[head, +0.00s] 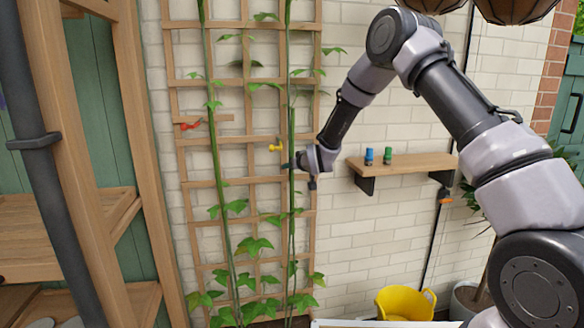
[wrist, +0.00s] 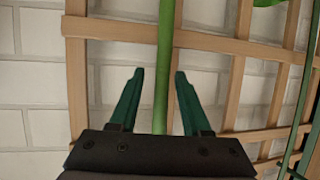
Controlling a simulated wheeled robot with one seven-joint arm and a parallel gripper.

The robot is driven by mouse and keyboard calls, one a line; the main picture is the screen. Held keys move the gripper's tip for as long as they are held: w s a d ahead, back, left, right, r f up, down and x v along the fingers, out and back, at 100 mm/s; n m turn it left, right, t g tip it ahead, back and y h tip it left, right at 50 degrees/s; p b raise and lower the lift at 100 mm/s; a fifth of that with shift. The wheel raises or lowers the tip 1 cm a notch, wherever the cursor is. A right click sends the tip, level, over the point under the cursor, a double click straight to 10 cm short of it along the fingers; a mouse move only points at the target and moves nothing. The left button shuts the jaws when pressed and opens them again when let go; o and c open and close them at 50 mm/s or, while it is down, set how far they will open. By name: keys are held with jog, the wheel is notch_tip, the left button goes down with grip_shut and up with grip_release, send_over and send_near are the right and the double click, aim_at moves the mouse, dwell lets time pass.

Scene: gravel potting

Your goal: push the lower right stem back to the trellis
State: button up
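The right stem (head: 291,215) is a long green vine rising in front of the wooden trellis (head: 247,183) on the right side. My gripper (head: 291,166) is at this stem, about mid-height on the trellis. In the wrist view my gripper (wrist: 159,72) is open, with its two green fingers on either side of the stem (wrist: 162,90) and a visible gap on each side. The trellis bars (wrist: 250,45) lie behind the stem. I cannot tell how far the stem stands off the trellis. The stem's lower part in the wrist view is hidden by the gripper body.
A left stem (head: 217,160) climbs the same trellis. A red clip (head: 190,126) and a yellow clip (head: 275,148) are on the trellis. A wall shelf (head: 410,163) holds a blue item (head: 369,156) and a green item (head: 388,155). A yellow bucket (head: 405,303) stands below.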

jog(key=v, duration=1)
jog(key=shift+s+d, duration=0.15)
jog(key=shift+s, duration=0.2)
jog(key=shift+r, duration=0.15)
jog(key=s+d+r+m+g+h, duration=0.1)
jog(key=s+d+r+m+h, duration=0.1)
jog(key=s+d+r, duration=0.55)
jog(key=s+d+r+m+g+h, duration=0.15)
jog(key=s+d+r, duration=0.25)
jog(key=d+r, duration=0.65)
jog(key=s+d+r+m+g, duration=0.1)
jog(key=s+d+m, duration=0.2)
jog(key=s, duration=0.9)
jog(key=s+d+r+m+g, duration=0.1)
jog(key=s+d+r+m, duration=0.1)
jog(key=s+d, duration=0.5)
jog(key=s+m, duration=0.1)
jog(key=s, duration=0.5)
jog(key=shift+s+r+h, duration=0.2)
jog(key=shift+h, duration=0.15)
jog(key=shift+a, duration=0.1)
